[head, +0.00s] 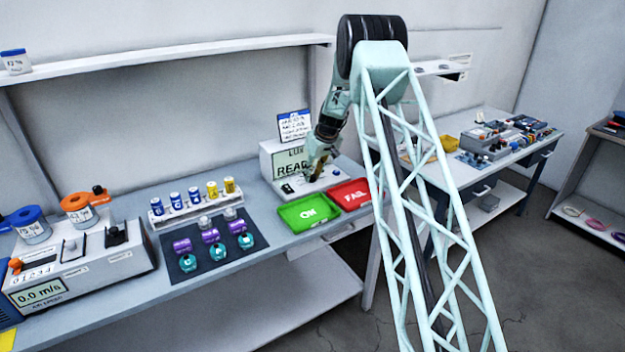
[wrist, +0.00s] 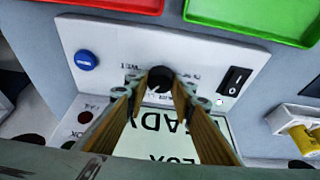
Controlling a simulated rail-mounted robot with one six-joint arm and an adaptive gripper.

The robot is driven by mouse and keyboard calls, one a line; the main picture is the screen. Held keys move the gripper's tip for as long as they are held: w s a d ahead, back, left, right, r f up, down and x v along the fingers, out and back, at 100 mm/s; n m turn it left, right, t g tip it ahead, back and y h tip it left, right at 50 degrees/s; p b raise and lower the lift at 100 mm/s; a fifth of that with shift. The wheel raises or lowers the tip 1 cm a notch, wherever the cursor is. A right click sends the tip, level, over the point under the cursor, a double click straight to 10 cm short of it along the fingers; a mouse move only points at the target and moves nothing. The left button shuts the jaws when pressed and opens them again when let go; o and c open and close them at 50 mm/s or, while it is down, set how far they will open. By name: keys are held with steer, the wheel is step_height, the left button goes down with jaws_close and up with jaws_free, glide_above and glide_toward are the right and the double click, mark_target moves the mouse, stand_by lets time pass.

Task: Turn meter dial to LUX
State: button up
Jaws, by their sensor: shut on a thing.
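The meter (head: 268,163) is a white box with a greenish screen (head: 290,161) reading READY, standing at the back of the bench. In the wrist view the screen (wrist: 185,135) appears upside down, with READY and what looks like LUX on it. The round black dial (wrist: 160,76) is on the sloped front panel, with small labels around it too blurred to read. My gripper (wrist: 159,86) is shut on the dial, one fingertip on each side. In the head view my gripper (head: 318,170) reaches down to the panel and largely hides the dial.
A blue button (wrist: 86,60) and a black rocker switch (wrist: 235,80) flank the dial. A green OK tray (head: 290,222) and a red FAIL tray (head: 352,204) lie in front of the meter. A dark mat (head: 190,272) with sensors and a vial rack (head: 160,218) stand left.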

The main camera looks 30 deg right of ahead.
steer(key=shift+d+f+n+y+b, duration=0.1)
steer(key=shift+n+y+b, duration=0.2)
steer(key=shift+n+b, duration=1.1)
steer(key=shift+b, duration=0.35)
steer(key=o, duration=0.8)
steer(key=shift+o, duration=0.2)
steer(key=shift+r, duration=0.25)
steer(key=v, duration=1.1)
steer(key=shift+d+r, duration=0.3)
steer(key=shift+r, duration=0.05)
steer(key=shift+s+a+r, duration=0.1)
